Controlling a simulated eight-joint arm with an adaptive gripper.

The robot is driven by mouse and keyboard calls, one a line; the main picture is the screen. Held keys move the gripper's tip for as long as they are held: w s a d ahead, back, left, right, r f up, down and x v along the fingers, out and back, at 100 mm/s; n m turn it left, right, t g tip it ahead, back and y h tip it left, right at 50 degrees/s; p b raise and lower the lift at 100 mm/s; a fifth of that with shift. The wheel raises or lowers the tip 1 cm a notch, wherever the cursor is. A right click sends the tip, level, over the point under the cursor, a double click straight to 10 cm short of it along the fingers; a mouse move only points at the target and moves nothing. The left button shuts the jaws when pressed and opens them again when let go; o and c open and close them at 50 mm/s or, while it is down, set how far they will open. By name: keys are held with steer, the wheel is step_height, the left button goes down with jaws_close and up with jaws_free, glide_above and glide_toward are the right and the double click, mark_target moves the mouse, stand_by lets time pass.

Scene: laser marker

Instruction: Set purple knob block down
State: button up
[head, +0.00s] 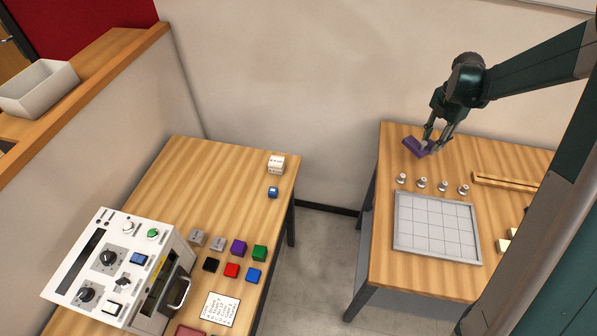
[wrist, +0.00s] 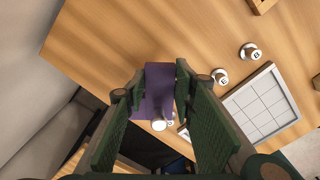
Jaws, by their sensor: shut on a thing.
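The purple knob block (head: 411,147) is a flat purple piece, held between the fingers of my gripper (head: 431,141) over the far left part of the right table. A pale knob-like part shows by the fingers. In the wrist view the purple block (wrist: 159,82) sits upright in the picture between the two green fingers of my gripper (wrist: 159,94), with a whitish round knob at its lower end. I cannot tell whether the block touches the table or hangs just above it.
The right table (head: 384,235) bears several white lettered knobs (head: 421,183) in a row, a grey grid tray (head: 398,240) and a wooden rail (head: 506,183). The left table (head: 190,165) holds a white machine (head: 105,265) and several coloured blocks. Bare wood surrounds the held block.

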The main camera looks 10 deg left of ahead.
steer(key=s+a+f+n+b, duration=0.15)
steer(key=a+n, duration=0.35)
steer(key=a, duration=3.1)
steer(key=s+a+n, duration=0.1)
steer(key=s+a, duration=0.4)
steer(key=a, duration=0.5)
steer(key=s+a+f+n, duration=0.1)
steer(key=s+a, duration=0.4)
steer(key=a, duration=0.5)
steer(key=s+a+n, duration=0.2)
steer(key=s+a, duration=0.3)
steer(key=a, duration=0.5)
steer(key=shift+s+a+f, duration=0.15)
steer(key=shift+s+f, duration=0.2)
steer(key=shift+b, duration=0.3)
glide_above(245, 174)
steer(key=shift+s+f+b, duration=0.1)
steer(key=shift+f+b, duration=0.25)
steer(key=shift+f, duration=2.75)
steer(key=shift+f, duration=1.9)
steer(key=shift+f+b, duration=0.15)
steer(key=shift+b, duration=0.2)
